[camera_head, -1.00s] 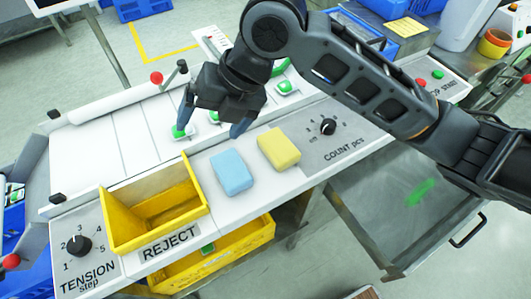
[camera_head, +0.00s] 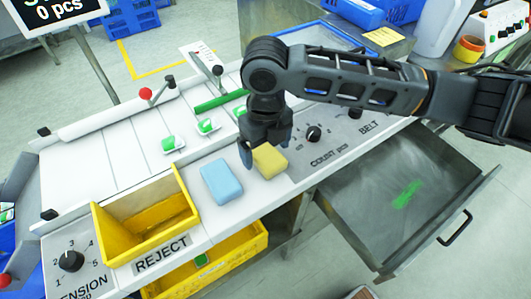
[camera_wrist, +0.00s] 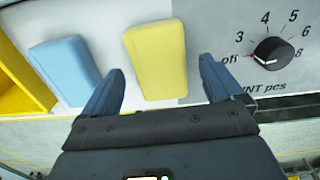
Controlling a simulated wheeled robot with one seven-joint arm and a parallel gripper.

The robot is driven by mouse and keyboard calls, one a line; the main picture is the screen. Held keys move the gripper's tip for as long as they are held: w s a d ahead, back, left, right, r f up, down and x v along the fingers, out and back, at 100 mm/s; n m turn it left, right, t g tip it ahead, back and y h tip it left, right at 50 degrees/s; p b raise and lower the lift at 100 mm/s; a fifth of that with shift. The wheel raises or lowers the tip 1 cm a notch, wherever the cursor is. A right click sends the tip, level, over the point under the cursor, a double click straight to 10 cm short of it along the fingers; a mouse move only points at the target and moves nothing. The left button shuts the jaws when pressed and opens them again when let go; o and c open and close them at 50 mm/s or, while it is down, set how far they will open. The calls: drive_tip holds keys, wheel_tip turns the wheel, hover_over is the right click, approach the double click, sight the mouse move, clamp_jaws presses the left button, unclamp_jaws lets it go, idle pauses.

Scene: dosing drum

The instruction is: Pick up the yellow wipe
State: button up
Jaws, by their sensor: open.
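The yellow wipe (camera_head: 269,161) lies on the white panel of the machine, to the right of a blue wipe (camera_head: 221,182). My gripper (camera_head: 265,150) is open and is over the yellow wipe from its far side. In the wrist view the yellow wipe (camera_wrist: 157,60) shows between and beyond the two fingertips of my gripper (camera_wrist: 163,80), with the left finger in the gap between it and the blue wipe (camera_wrist: 63,70). I cannot tell the exact height of the fingertips above the panel.
A yellow reject bin (camera_head: 148,222) stands left of the blue wipe. The count knob (camera_head: 313,133) is right of the yellow wipe. Several small green-topped pieces lie on the white surface behind. An open metal drawer (camera_head: 400,195) is at the lower right.

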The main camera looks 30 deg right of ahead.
drive_tip(key=shift+f, duration=0.85)
drive_tip(key=c, duration=1)
drive_tip(key=shift+c, duration=0.2)
drive_tip(key=shift+r, duration=0.1)
drive_tip(key=shift+w+r, duration=0.1)
drive_tip(key=shift+r, duration=0.25)
drive_tip(key=shift+c, duration=0.7)
wheel_tip(320, 180, up, 3)
drive_tip(key=shift+r+b, duration=0.2)
drive_tip(key=shift+b, duration=0.25)
drive_tip(key=s+d+r+b, duration=0.2)
drive_tip(key=s+d+r, duration=0.4)
drive_tip(key=s, duration=0.3)
drive_tip(key=shift+d+r, duration=0.4)
drive_tip(key=shift+d, duration=0.3)
